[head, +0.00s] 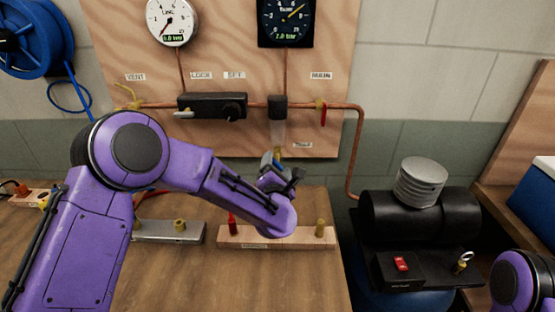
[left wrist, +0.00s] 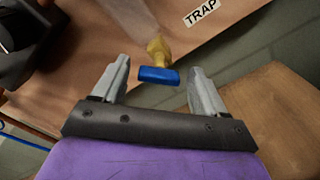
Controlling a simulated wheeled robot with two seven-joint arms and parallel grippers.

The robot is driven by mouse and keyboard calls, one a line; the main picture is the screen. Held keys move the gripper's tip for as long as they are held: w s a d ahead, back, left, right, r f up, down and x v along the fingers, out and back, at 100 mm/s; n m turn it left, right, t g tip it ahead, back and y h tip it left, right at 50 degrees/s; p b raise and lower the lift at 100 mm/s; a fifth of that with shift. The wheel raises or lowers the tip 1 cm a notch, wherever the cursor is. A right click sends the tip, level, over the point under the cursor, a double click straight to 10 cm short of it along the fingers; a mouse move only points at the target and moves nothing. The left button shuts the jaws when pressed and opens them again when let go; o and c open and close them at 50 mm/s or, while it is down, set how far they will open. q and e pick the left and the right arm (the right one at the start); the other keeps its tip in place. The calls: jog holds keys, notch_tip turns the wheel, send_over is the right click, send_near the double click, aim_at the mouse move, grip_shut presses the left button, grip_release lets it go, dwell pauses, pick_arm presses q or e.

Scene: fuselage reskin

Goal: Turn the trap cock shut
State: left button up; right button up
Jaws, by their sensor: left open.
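The trap cock is a brass fitting (left wrist: 158,50) with a flat blue handle (left wrist: 158,75), under the clear trap bowl (head: 277,135). A label reading TRAP (left wrist: 201,12) is beside it on the board. In the left wrist view, the blue handle lies crosswise between the two grey fingers of my left gripper (left wrist: 159,68). The fingers are open, with a gap on both sides of the handle. In the head view, my left gripper (head: 275,166) is just below the bowl and hides most of the cock. My right gripper is out of view.
The wooden board carries two gauges (head: 172,22), a black block (head: 212,105) with levers, copper pipe (head: 350,107) and a red-handled valve (head: 323,113). Below are a bench with a wooden rack (head: 290,240) and metal bar (head: 170,235). A black compressor (head: 420,215) stands right.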

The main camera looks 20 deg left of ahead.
pick_arm(q)
jog(key=shift+w+a, duration=0.15)
jog(key=shift+w, duration=0.45)
jog(key=shift+s+r, duration=0.1)
jog(key=c, duration=1.1)
jog(key=shift+o, duration=0.2)
